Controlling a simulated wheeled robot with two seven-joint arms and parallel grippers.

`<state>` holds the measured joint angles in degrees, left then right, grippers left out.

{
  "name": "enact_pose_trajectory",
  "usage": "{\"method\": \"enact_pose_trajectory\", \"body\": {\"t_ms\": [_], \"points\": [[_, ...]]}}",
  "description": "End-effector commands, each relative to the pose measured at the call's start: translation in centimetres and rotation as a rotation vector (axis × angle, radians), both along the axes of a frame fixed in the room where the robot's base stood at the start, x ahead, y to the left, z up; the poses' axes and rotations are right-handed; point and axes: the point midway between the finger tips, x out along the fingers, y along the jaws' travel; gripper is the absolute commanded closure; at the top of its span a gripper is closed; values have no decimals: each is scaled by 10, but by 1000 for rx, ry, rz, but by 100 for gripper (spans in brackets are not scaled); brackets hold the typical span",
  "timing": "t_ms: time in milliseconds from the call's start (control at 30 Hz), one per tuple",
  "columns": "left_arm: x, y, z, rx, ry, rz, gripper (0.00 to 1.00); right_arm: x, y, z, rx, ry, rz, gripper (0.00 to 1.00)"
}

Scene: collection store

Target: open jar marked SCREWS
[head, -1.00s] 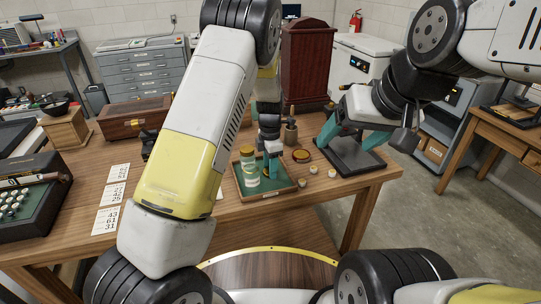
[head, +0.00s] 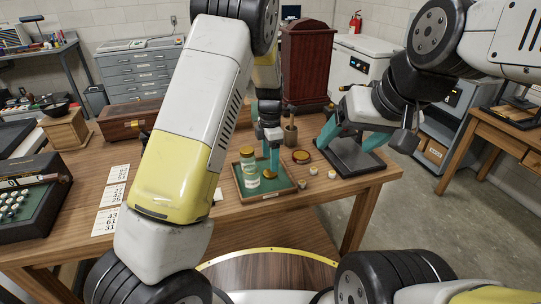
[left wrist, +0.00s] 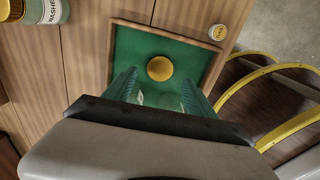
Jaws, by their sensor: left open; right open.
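A clear jar with a pale label (head: 250,168) stands upright in the left part of a green-lined wooden tray (head: 283,192). My right gripper (head: 352,138) is open and empty above a dark stand.
A jar with a washers label (left wrist: 40,12) is outside the tray. Small pale caps (head: 313,171) lie by the tray. The dark stand (head: 350,157) is further right; number cards (head: 109,195) lie left.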

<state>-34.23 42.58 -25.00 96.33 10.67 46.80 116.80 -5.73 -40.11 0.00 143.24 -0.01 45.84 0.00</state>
Motion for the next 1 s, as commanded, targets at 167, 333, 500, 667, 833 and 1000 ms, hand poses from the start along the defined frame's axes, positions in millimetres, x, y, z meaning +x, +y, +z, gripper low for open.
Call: {"method": "enact_pose_trajectory", "body": {"t_ms": [167,333,500,667,833,1000], "points": [[0,-1,40,-2,-3,1,35,0,0,0,0,0,0,24],[0,-1,64,-1,-1,-1,35,0,0,0,0,0,0,24],[-3,4,80,-15,-6,-27,35,0,0,0,0,0,0,24],[-25,29,121,-91,-50,-216,35,0,0,0,0,0,0,24],[-74,64,178,-159,-178,-581,35,0,0,0,0,0,0,24],[-133,94,221,-126,-341,-971,35,0,0,0,0,0,0,24]]}}
